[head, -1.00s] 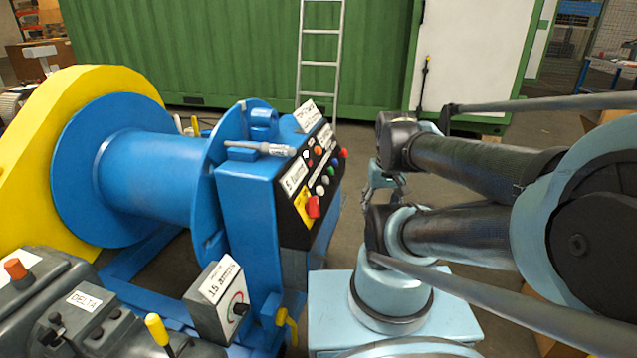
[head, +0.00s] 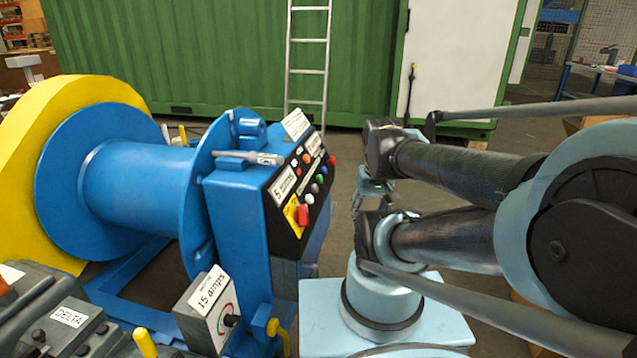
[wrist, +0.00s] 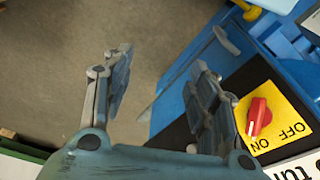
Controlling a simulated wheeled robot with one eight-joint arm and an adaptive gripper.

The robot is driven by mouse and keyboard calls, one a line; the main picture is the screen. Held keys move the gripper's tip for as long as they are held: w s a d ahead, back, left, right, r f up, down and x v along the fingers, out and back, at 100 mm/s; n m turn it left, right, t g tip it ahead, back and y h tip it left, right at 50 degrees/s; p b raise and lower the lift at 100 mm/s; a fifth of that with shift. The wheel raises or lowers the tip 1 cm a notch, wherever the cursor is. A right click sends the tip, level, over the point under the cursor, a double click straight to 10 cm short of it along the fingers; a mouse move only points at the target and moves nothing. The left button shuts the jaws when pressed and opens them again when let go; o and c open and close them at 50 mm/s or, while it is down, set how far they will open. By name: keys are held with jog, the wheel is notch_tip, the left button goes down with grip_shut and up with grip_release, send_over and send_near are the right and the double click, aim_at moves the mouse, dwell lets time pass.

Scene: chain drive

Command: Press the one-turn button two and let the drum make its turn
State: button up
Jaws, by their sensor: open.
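The blue drum (head: 130,190) is at the left in the head view, beside a blue housing with a black control panel (head: 289,230). The panel carries several small coloured buttons, including a green button (head: 320,178), and white labels too small to read fully; I cannot tell which is button two. A red rotary switch (wrist: 259,117) on a yellow ON/OFF plate (wrist: 283,112) shows in the wrist view. My gripper (wrist: 162,65) is open and empty, its right finger overlapping the panel edge in the picture. In the head view my gripper (head: 357,203) is small, right of the panel.
A grey box labelled 15 amps (head: 207,308) stands in front of the housing. A grey console marked DELTA (head: 68,317) is at the lower left. A ladder (head: 308,60) leans by the green container (head: 200,60).

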jog(key=shift+c, duration=0.3)
grip_shut()
jog(key=shift+s, duration=0.1)
dwell(1.2)
